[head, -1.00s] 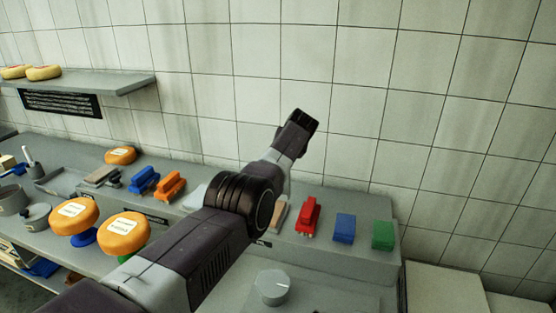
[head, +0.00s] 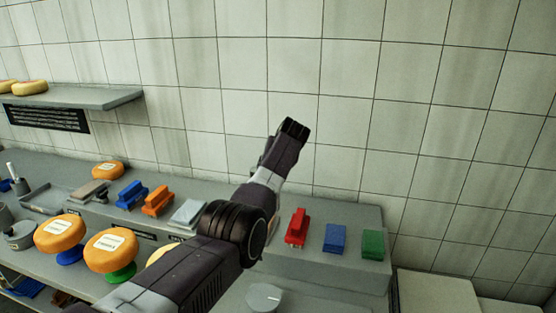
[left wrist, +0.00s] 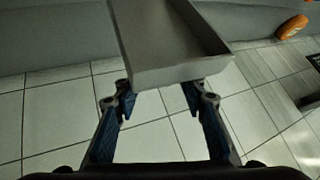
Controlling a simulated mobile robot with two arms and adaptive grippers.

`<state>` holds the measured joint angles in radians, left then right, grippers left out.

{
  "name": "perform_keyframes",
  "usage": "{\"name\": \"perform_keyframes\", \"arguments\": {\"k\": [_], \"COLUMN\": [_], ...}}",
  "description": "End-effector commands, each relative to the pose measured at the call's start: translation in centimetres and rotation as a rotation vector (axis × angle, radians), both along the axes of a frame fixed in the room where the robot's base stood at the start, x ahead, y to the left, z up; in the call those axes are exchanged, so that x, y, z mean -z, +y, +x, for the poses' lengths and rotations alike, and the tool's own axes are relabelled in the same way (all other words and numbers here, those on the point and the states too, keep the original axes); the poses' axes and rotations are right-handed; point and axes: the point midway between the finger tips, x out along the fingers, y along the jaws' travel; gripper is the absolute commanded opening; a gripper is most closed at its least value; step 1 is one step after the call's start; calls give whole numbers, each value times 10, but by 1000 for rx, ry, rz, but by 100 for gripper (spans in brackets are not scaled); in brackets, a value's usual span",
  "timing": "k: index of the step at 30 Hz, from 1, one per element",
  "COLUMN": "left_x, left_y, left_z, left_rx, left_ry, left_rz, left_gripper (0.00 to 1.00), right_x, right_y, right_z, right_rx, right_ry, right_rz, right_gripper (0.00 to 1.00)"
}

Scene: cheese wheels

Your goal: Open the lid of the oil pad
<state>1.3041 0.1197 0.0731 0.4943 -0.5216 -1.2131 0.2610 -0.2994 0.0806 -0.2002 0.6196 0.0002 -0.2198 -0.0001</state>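In the head view my left arm's black end (head: 290,132) points up in front of the tiled wall, and its fingers are not clear there. In the left wrist view my left gripper (left wrist: 158,96) has its two blue fingers spread apart. A grey shallow box-like piece (left wrist: 172,72) shows at the fingertips; I cannot tell whether they touch it. No pad is clearly marked as oil. A pale grey flat pad (head: 187,213) lies beside my forearm. A blue pad (head: 335,238) and a green pad (head: 373,244) stand on the raised counter, right of my arm.
A red stapler-like item (head: 297,228) stands just right of my arm. Blue (head: 132,196) and orange (head: 157,201) ones stand left of it. Orange cheese wheels (head: 60,232) sit at the left. A grey wall shelf (head: 100,98) is upper left.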

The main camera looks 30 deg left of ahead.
Motion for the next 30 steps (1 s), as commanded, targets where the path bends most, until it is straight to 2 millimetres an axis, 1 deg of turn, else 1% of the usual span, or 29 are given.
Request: {"name": "perform_keyframes", "arguments": {"k": [2,8,15,21,25,30], "left_x": [-3,-21,-50,-69,-74,-75], "left_y": [-4,-16,-37,-50,-54,-55], "left_z": [-3,-14,-31,-43,-47,-48], "left_rx": [2,3,4,5,4,4], "left_ry": [-1,-3,-5,-3,-2,-1], "left_rz": [-2,-2,-3,-3,-2,-3], "left_gripper": [38,38,38,38,38,38], "right_x": [0,0,0,0,0,0], "right_y": [0,1,1,1,1,1], "right_z": [0,0,0,0,0,0], "right_rx": [0,0,0,0,0,0], "right_ry": [0,0,0,0,0,0], "right_rz": [0,1,1,1,1,1], "right_gripper": [40,40,40,40,40,40]}}
